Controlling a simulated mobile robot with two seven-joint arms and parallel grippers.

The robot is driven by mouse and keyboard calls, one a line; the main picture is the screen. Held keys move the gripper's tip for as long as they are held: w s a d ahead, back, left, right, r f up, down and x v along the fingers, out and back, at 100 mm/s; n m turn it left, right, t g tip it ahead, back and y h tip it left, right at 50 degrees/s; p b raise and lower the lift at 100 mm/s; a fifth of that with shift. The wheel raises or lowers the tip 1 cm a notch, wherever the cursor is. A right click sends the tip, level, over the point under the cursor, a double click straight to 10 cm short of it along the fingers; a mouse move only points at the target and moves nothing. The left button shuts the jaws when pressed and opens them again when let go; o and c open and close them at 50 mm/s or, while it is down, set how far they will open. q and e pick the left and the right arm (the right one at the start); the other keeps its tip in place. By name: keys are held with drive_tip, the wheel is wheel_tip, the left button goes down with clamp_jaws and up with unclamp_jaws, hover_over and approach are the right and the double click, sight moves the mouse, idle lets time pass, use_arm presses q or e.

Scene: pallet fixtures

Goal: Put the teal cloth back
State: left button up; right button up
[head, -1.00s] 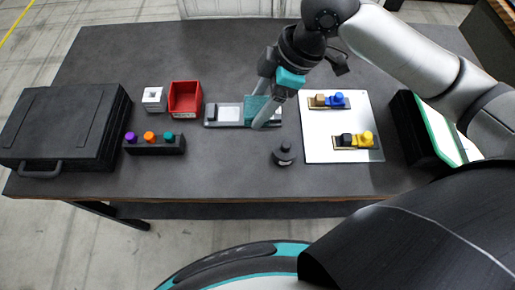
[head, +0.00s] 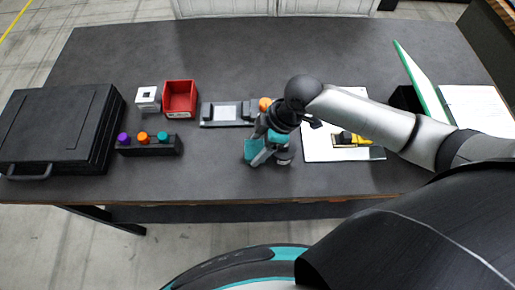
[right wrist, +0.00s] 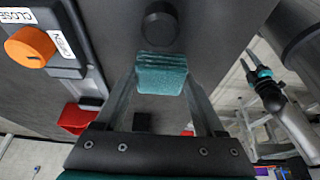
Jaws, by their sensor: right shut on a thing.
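The teal cloth (head: 252,150) is a small folded pad between the fingertips of my right gripper (head: 258,158). In the right wrist view the cloth (right wrist: 162,75) sits squarely between both fingers, and the gripper is shut on it. In the head view it is left of the dark round bottle (head: 284,156), which the gripper partly hides. The bottle's dark round top (right wrist: 160,24) lies just beyond the cloth in the wrist view. The grey holder (head: 228,113) stands behind the gripper. My left gripper (right wrist: 257,73) seems to show small at the right of the wrist view.
A red bin (head: 180,98), a white block (head: 148,98) and a rack with coloured knobs (head: 150,146) stand to the left. An orange knob (head: 265,104) is at the holder's right end. A white board (head: 318,150) lies right, partly under my arm.

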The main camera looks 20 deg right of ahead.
drive_tip(key=shift+f, duration=0.95)
drive_tip(key=shift+f, duration=0.1)
drive_tip(key=o, duration=1.3)
drive_tip(key=p+v, duration=0.1)
drive_tip(key=v, duration=1.1)
